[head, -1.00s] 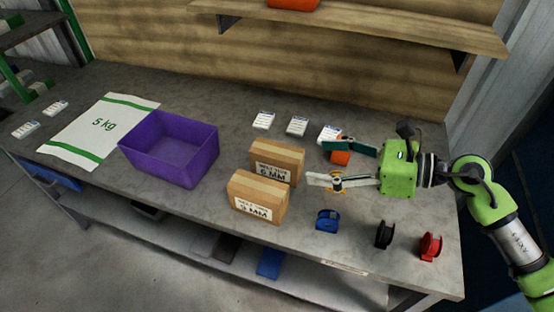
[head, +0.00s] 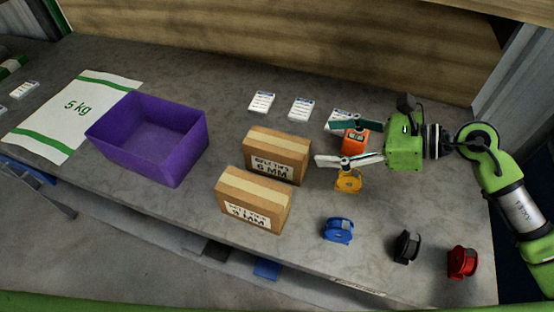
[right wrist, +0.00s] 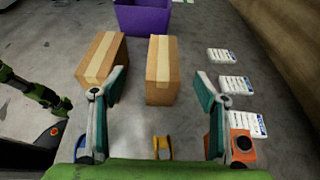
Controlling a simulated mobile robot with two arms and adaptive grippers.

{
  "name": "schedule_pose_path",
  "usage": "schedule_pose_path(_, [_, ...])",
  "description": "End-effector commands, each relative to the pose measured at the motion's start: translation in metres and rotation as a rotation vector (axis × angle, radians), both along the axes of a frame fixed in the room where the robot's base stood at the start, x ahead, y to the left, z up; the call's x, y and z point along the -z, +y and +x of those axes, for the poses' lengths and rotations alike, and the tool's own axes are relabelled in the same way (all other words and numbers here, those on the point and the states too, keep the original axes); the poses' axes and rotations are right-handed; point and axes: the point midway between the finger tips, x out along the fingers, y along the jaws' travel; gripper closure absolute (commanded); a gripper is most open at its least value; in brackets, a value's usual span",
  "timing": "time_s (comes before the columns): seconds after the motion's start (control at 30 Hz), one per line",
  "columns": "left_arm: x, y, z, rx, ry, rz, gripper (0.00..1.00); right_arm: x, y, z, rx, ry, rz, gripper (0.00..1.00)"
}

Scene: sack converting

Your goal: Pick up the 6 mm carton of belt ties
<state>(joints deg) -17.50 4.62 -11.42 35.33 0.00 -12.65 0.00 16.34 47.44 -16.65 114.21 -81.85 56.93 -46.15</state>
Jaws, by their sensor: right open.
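The 6 mm carton (head: 276,156) is a brown box with a tape strip and a white "BELT TIES 6 MM" label, upright on the grey table. In the right wrist view the 6 mm carton (right wrist: 162,70) lies ahead, between the directions of the two fingers. My right gripper (head: 326,143) is open and empty, to the right of the carton with its fingers pointing at it, apart from it. In the right wrist view the open right gripper (right wrist: 160,88) has both fingers spread.
A similar carton (head: 253,200) stands close in front of the 6 mm one. A purple bin (head: 160,150) stands left. Orange (head: 355,140) and yellow (head: 348,181) spools lie by my right fingers. Blue (head: 338,229), black (head: 406,246) and red (head: 462,262) spools stand nearer the front edge.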

Motion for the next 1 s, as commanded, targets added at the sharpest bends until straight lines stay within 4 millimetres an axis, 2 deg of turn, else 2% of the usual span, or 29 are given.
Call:
schedule_pose_path(0.03, [0.014, 0.000, -0.005, 0.000, 0.007, 0.001, 0.60, 0.014, 0.000, 0.000, 0.000, 0.000, 0.000, 0.33])
schedule_pose_path(0.23, [0.027, 0.000, -0.004, 0.001, 0.007, 0.001, 0.60, 0.027, 0.002, 0.001, 0.000, 0.000, 0.001, 0.33])
schedule_pose_path(0.37, [0.020, 0.000, 0.005, 0.001, -0.005, 0.000, 0.60, 0.031, 0.016, 0.006, -0.001, 0.001, 0.005, 0.33])
schedule_pose_path(0.63, [0.007, -0.002, 0.012, 0.002, -0.018, -0.003, 0.60, 0.049, 0.062, 0.023, 0.000, 0.001, 0.005, 0.33])
schedule_pose_path(0.87, [0.004, -0.001, 0.010, 0.002, -0.015, -0.002, 0.60, 0.058, 0.077, 0.029, 0.000, 0.001, 0.001, 0.33])
schedule_pose_path(1.0, [-0.005, -0.001, 0.009, 0.001, -0.012, -0.001, 0.60, 0.060, 0.092, 0.036, 0.000, 0.003, 0.004, 0.33])
